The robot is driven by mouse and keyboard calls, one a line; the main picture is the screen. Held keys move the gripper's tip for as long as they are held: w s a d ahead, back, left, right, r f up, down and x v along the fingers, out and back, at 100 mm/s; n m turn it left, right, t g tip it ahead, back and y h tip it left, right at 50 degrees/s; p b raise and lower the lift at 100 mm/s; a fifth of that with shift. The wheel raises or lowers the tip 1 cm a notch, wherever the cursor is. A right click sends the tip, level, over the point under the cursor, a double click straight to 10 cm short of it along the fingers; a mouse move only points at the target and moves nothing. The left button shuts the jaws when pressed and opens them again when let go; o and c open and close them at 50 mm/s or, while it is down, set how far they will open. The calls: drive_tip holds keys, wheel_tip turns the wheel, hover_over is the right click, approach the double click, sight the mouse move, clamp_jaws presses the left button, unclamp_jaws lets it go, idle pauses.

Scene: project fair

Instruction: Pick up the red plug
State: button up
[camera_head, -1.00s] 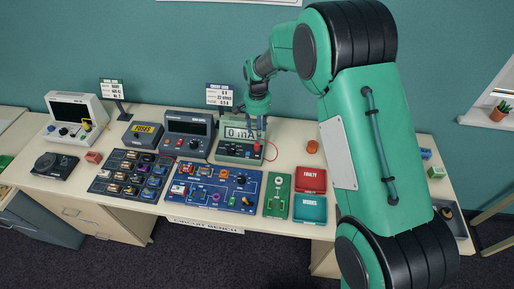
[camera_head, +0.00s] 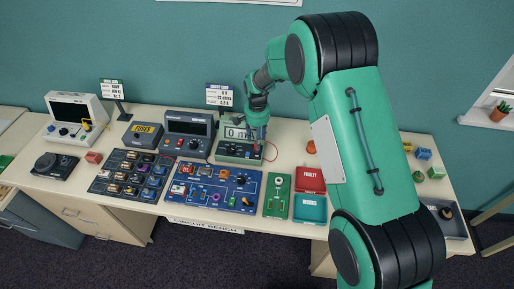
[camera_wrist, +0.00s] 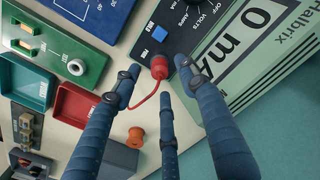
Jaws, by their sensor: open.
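The red plug (camera_wrist: 159,66) sits at the edge of the green meter (camera_wrist: 245,60) in the wrist view, with a red lead (camera_wrist: 146,102) curving away from it. The meter shows "0 mA" and also stands at the back of the bench in the head view (camera_head: 228,151). My gripper (camera_wrist: 152,82) is open, its blue fingers spread around the plug, which lies between and just beyond the tips. I cannot tell whether any finger touches it. In the head view my gripper (camera_head: 258,132) is over the meter's right side and the plug is too small to make out clearly.
A blue circuit board (camera_head: 213,187), a green board (camera_head: 277,195), a red tray (camera_head: 310,180) and a teal tray (camera_head: 309,208) lie in front of the meter. An orange spool (camera_wrist: 137,137) stands nearby. A grey power supply (camera_head: 187,134) is left of the meter.

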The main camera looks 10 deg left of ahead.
drive_tip(key=shift+f, duration=1.4)
clamp_jaws()
